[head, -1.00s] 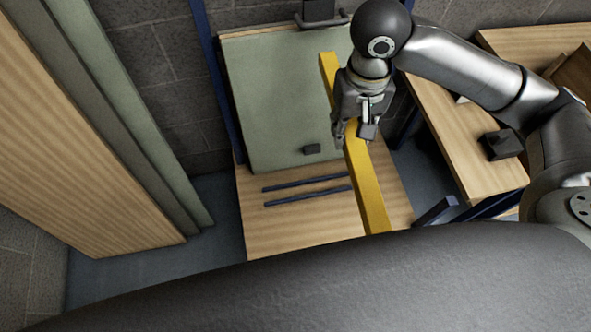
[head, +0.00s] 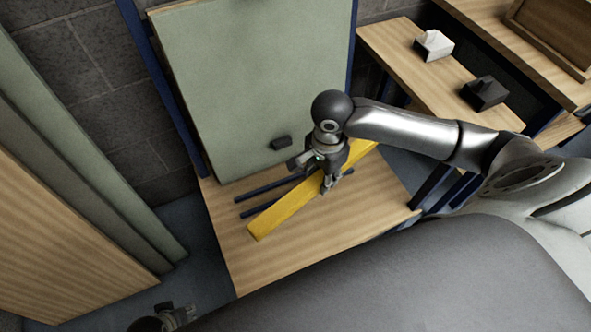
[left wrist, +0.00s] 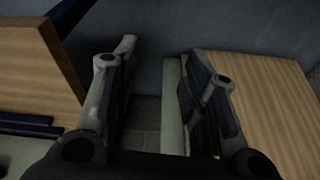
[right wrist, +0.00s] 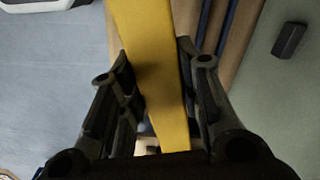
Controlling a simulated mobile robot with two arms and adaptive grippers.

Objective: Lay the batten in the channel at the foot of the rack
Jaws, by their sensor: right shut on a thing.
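The batten is a long yellow bar (head: 285,208), held in the head view over the wooden base at the rack's foot. My right gripper (head: 328,188) is shut on it near its middle. The right wrist view shows the batten (right wrist: 153,50) between the two fingers (right wrist: 160,75). The channel lies between two dark blue rails (head: 262,190) in front of the green panel. The batten slants across the rails and hides part of them. I cannot tell its height above them. My left gripper (head: 180,316) is at the bottom edge; its fingers (left wrist: 155,70) are apart and empty.
The green panel (head: 250,90) leans in the rack, with a small black block (head: 281,142) on its lower part. Boards (head: 70,190) stand at left. A bench at right holds a white-topped box (head: 433,45) and a black box (head: 484,93). The base's front is clear.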

